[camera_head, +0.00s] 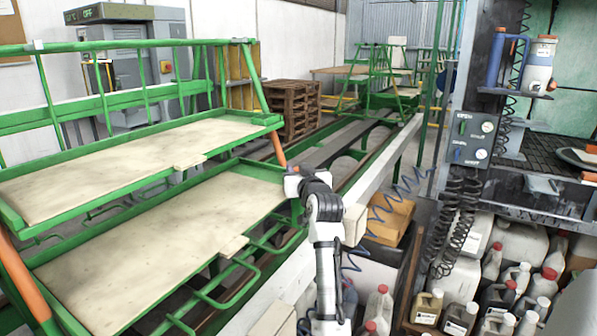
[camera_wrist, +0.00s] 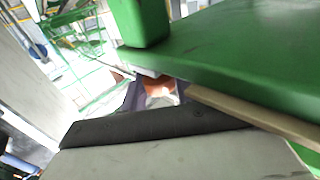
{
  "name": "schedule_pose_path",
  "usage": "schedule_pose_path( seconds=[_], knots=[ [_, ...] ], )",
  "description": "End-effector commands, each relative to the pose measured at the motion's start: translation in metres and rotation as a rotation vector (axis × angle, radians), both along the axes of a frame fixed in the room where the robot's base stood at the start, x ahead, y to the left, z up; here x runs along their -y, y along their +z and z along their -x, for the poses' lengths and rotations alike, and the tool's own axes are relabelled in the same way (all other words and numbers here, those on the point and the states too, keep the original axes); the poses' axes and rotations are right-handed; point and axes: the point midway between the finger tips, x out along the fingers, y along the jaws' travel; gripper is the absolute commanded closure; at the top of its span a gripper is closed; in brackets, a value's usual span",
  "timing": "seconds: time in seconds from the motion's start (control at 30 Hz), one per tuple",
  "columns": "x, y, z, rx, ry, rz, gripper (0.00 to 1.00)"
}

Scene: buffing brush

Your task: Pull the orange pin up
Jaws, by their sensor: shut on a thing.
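My gripper (camera_head: 288,172) is at the pin's lower end, and the fingertips are mostly hidden there by my wrist. In the wrist view, an orange piece of the pin (camera_wrist: 160,88) shows between the dark fingers of my gripper (camera_wrist: 158,98), which is shut on it. A green beam (camera_wrist: 235,60) of the rack lies close above the fingers.
The green rack has an upper wooden shelf (camera_head: 130,175) and a lower one (camera_head: 160,240) left of my arm. A grey control box (camera_head: 474,140) with coiled hoses hangs at right. Several bottles and canisters (camera_head: 500,290) stand below it. Wooden pallets (camera_head: 293,108) are stacked behind.

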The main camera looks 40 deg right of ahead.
Motion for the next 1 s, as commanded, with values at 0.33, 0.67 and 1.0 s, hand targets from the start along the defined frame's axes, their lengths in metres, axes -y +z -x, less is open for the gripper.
schedule_pose_path(
  seconds=[0.33, 0.67, 1.0],
  knots=[
    [-0.001, 0.031, -0.001, 0.001, 0.001, 0.002, 1.0],
    [0.0, 0.035, 0.0, 0.005, 0.0, 0.004, 0.68],
    [0.0, 0.033, 0.0, 0.001, 0.0, 0.001, 0.5]
  ],
)
